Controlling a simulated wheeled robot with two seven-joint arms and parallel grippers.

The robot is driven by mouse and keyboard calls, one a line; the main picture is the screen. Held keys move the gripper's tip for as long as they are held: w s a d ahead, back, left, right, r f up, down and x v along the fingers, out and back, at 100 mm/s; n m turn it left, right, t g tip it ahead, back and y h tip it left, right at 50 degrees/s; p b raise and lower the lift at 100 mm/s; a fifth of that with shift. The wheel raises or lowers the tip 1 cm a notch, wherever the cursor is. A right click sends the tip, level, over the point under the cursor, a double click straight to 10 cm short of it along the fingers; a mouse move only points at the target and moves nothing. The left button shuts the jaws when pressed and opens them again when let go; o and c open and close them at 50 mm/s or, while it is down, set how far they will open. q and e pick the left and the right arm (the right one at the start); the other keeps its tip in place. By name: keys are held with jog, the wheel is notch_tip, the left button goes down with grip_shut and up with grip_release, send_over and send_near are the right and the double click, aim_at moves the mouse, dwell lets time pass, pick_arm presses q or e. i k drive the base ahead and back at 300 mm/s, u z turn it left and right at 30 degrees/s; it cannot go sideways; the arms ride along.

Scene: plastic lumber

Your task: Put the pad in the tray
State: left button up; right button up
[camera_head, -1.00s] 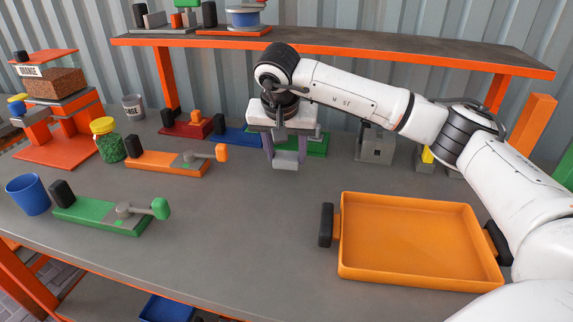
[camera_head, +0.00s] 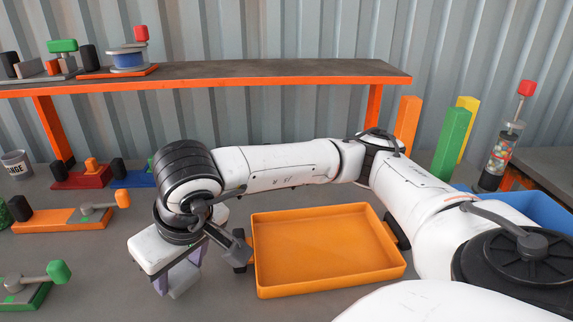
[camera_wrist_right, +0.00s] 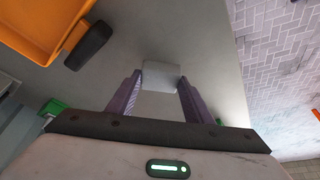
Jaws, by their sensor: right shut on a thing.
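The pad (camera_head: 183,279) is a small light grey block, held between the purple fingers of my right gripper (camera_head: 178,275). In the right wrist view the pad (camera_wrist_right: 161,76) sits between both fingertips, over the grey bench top. My right gripper is shut on it, left of the tray and apart from it. The orange tray (camera_head: 325,250) is empty and has black handles at its two sides. Its corner and one handle also show at the upper left of the right wrist view (camera_wrist_right: 30,25). My left gripper is not in view.
Orange and green fixtures (camera_head: 62,218) with lever handles stand on the bench at left. Red and blue fixtures lie behind them. An orange-edged shelf (camera_head: 215,75) runs along the back. A blue bin (camera_head: 530,205) is at the right.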

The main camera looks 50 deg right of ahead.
aim_at(296, 273)
jog(key=k, duration=1.6)
jog(key=u, duration=0.95)
jog(key=i, duration=1.2)
jog(key=z, duration=2.1)
jog(key=i, duration=0.5)
jog(key=u, duration=0.05)
